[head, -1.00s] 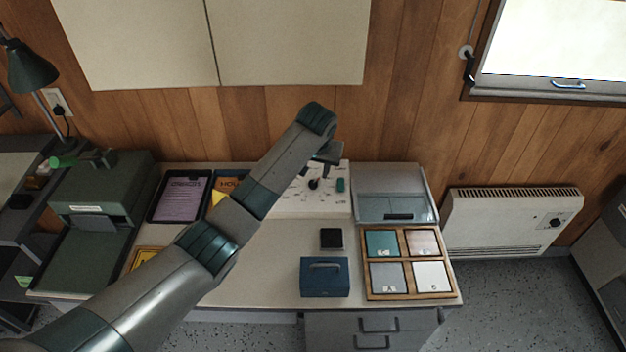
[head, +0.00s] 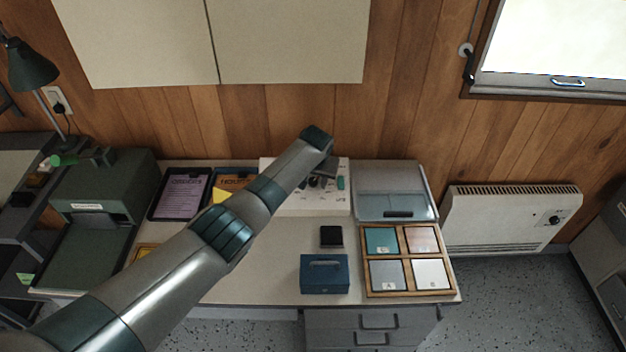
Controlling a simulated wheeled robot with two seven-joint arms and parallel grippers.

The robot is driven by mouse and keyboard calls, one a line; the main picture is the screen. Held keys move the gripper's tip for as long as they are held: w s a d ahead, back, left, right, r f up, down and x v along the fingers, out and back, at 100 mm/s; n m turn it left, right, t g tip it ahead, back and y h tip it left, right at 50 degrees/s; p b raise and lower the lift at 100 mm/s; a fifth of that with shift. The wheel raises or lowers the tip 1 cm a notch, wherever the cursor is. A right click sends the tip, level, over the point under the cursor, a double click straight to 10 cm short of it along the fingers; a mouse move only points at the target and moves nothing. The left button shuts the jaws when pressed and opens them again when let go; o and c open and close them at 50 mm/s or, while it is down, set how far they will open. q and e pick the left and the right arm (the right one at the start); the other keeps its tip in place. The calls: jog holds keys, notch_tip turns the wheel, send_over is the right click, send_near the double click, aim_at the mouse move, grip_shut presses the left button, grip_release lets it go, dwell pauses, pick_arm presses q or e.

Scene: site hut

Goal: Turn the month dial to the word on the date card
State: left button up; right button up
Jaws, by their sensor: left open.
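A white panel (head: 335,203) with small dark markings and a dark knob stands at the back of the desk. My left arm reaches across it from the lower left. My left gripper (head: 318,181) is at the panel, at the dark knob, and is open. The wrist hides much of the panel, and I cannot tell whether the fingers touch the knob. A small teal part (head: 341,183) shows on the panel's right side. The words on the panel are too small to read. I cannot pick out the date card for certain. My right gripper is not in view.
A blue box (head: 325,281) with a handle and a small black block (head: 331,236) stand on the desk (head: 270,268). A wooden tray (head: 408,294) of several square tiles is at right, below a grey lidded case (head: 392,183). Dark trays (head: 157,211) and a green machine (head: 95,190) are at left.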

pick_arm(q)
jog(key=c, duration=1.1)
jog(key=shift+o, duration=0.2)
jog(key=shift+m, duration=0.3)
jog(key=m, duration=0.4)
jog(key=shift+p, duration=0.35)
jog(key=m, duration=0.3)
jog(key=shift+m+t+y+p, duration=0.3)
jog(key=shift+m+y, duration=0.1)
jog(key=m+p, duration=0.1)
jog(key=m, duration=0.3)
jog(key=shift+m+t+p, duration=0.3)
jog(key=shift+m, duration=1.4)
